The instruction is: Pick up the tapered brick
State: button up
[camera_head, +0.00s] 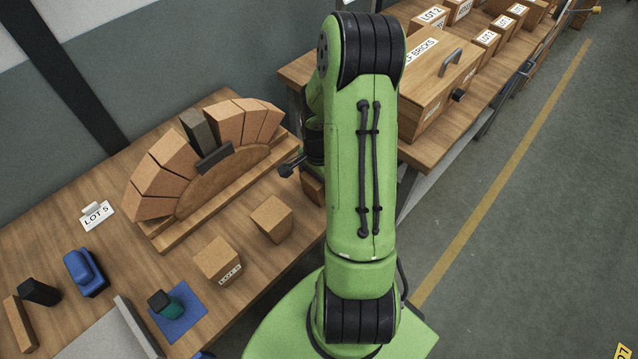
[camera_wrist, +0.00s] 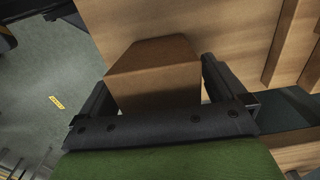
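A tapered tan brick (camera_wrist: 153,80) stands between the two fingers of my gripper (camera_wrist: 155,75) in the wrist view. The fingers are set wide apart, one on each side of it, with at most narrow gaps. I see no clear grip on it. A brick (camera_head: 312,187) shows partly behind the arm near the table's edge. Two other tan blocks, one plain (camera_head: 271,219) and one labelled (camera_head: 219,261), stand on the table (camera_head: 120,262) to its left.
An arch of tan bricks (camera_head: 169,154) with one dark brick (camera_head: 198,129) stands on a wooden form behind the loose blocks. A wooden brick box (camera_head: 440,75) stands at right. Open floor (camera_head: 530,220) lies right.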

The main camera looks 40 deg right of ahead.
jog(key=c, duration=1.2)
